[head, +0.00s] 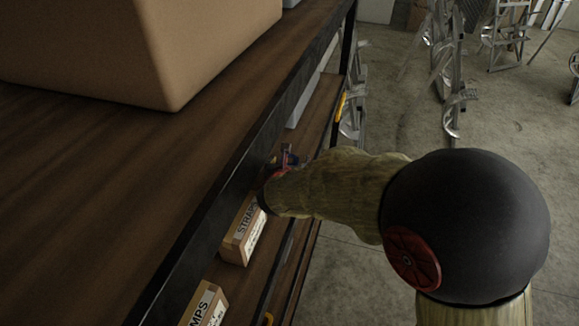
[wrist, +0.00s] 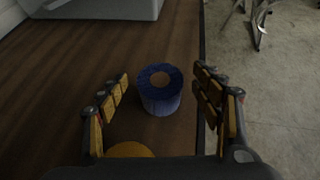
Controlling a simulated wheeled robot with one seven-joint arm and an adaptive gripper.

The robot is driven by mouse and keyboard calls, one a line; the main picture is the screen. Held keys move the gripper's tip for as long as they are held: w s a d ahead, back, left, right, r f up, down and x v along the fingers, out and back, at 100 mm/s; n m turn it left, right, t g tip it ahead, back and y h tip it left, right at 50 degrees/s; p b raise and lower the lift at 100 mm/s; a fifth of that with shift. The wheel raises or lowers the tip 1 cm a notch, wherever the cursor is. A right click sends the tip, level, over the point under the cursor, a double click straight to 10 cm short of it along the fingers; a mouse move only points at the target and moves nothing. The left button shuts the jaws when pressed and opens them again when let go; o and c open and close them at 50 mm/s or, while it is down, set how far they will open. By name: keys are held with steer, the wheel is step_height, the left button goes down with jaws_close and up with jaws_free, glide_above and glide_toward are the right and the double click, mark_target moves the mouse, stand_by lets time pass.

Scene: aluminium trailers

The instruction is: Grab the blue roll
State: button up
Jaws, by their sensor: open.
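The blue roll (wrist: 160,101) stands upright on a brown wooden shelf in the wrist view, with a brown core showing on top. My gripper (wrist: 163,82) is open, with its yellow-padded fingers to the left and right of the roll. In the head view my gripper (head: 284,160) reaches in at a lower shelf and is mostly hidden by my arm. I cannot make out the roll there.
A yellow round thing (wrist: 130,150) is partly hidden at the bottom of the wrist view. A grey bin (wrist: 100,9) stands behind the roll. Boxes marked STRAPS (head: 243,232) and MPS (head: 205,304) sit on the lower shelf. A cardboard box (head: 150,50) stands on the upper shelf.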

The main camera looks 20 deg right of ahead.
steer(key=shift+c, duration=0.4)
steer(key=c, duration=1.1)
steer(key=shift+r, duration=0.15)
steer(key=shift+c, duration=0.6)
